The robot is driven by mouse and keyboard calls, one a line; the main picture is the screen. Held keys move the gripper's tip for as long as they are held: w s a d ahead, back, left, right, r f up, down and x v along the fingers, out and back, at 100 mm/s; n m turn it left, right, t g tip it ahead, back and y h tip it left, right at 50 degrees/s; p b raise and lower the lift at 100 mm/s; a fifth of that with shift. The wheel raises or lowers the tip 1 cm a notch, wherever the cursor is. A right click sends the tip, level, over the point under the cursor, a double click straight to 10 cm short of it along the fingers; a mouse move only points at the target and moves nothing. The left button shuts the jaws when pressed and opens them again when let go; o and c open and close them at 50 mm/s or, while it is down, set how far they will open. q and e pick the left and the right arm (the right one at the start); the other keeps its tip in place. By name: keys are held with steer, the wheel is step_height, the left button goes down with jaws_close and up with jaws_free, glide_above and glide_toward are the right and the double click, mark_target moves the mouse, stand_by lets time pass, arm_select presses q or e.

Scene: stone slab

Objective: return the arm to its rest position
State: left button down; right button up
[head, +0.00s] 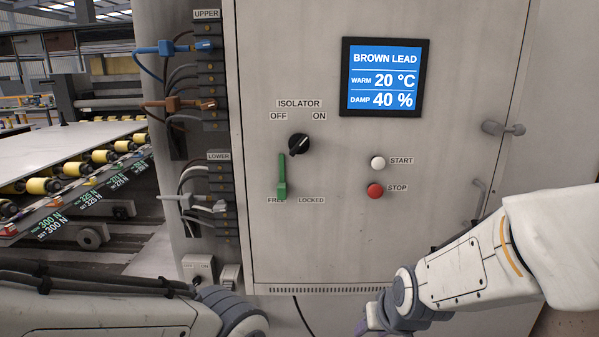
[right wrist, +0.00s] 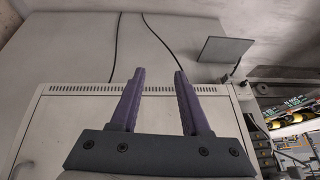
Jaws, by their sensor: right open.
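My right arm (head: 470,265) comes in from the right, low in front of the grey cabinet (head: 440,190). Its purple gripper (head: 364,326) is mostly cut off by the bottom edge in the head view. In the right wrist view the two purple fingers of the right gripper (right wrist: 159,76) stand apart with nothing between them. They are near the cabinet's vented edge (right wrist: 75,90), and I cannot tell the gap. My left arm (head: 110,308) lies low at the left; its gripper is out of view.
The cabinet front carries a blue screen (head: 385,77) reading BROWN LEAD, an isolator knob (head: 299,145), a green lever (head: 282,178) above FREE, a white start button (head: 378,163) and a red stop button (head: 374,190). Blue (head: 165,48) and brown (head: 178,104) connectors sit on the upper terminal strip.

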steer(key=s+d+f+g+h, duration=0.1)
steer(key=s+d+f+g, duration=0.25)
steer(key=s+d, duration=0.2)
steer(key=s+a+r+n+g, duration=0.1)
steer(key=s+a+r+n, duration=0.2)
steer(key=s+a, duration=0.4)
steer(key=s+a+r+n+g+y, duration=0.1)
steer(key=s+a+r+n, duration=0.1)
steer(key=s+a+n, duration=0.2)
steer(key=s+a, duration=0.3)
steer(key=shift+s+a+r+n, duration=0.2)
steer(key=shift+a+r+n, duration=0.1)
steer(key=shift+a+r, duration=0.1)
